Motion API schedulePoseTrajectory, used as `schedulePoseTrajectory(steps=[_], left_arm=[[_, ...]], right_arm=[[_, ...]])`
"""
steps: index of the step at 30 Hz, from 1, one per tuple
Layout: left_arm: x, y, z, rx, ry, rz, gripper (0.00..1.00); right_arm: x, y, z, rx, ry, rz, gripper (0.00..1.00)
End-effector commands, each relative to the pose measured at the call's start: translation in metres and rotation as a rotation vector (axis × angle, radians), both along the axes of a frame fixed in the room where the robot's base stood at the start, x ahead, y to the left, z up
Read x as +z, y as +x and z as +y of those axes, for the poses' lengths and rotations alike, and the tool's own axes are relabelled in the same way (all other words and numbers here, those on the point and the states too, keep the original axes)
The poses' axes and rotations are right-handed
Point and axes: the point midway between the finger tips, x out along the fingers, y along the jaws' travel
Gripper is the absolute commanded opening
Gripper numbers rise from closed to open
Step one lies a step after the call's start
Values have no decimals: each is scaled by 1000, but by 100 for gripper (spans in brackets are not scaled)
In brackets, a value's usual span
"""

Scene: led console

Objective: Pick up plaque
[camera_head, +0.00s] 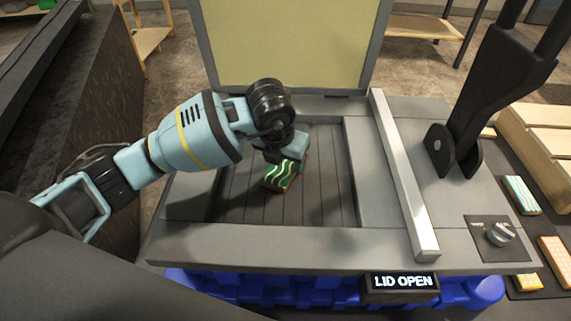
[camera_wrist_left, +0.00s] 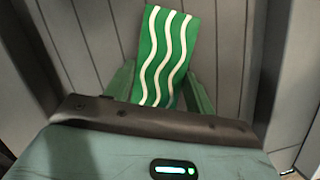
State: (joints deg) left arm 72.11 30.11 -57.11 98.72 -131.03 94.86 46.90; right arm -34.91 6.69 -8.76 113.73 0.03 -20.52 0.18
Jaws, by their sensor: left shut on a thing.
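The green plaque (camera_head: 281,176) with white wavy lines is inside the recessed bay of the grey console (camera_head: 330,237). It also shows in the left wrist view (camera_wrist_left: 165,50), standing out from between the fingers. My left gripper (camera_head: 285,158) reaches down into the bay and is shut on the plaque. In the left wrist view a finger shows on each side of the plaque (camera_wrist_left: 160,92). I cannot tell whether the plaque touches the slatted bay floor (camera_head: 320,190). My right gripper is not in view.
The console's lid (camera_head: 290,45) stands open behind the bay, and a sign (camera_head: 401,281) reads "LID OPEN". A light bar (camera_head: 404,175) and a knob (camera_head: 499,234) are to the right.

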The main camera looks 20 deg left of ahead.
Motion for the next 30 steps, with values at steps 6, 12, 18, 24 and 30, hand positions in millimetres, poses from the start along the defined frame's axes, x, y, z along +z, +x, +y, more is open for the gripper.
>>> schedulePoseTrajectory(steps=[6, 12, 18, 24, 30], left_arm=[[1, 0, 0, 0, 0, -1, 26], [7, 1, 0, 1, -1, -2, 26], [27, 1, 0, 2, -1, -4, 26], [38, -23, -14, -6, -2, -2, 26], [43, -68, -39, -7, -1, -2, 26]], right_arm=[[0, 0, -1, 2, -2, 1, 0], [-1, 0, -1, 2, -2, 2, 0], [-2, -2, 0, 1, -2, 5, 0], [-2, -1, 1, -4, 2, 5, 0], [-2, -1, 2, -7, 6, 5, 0]])
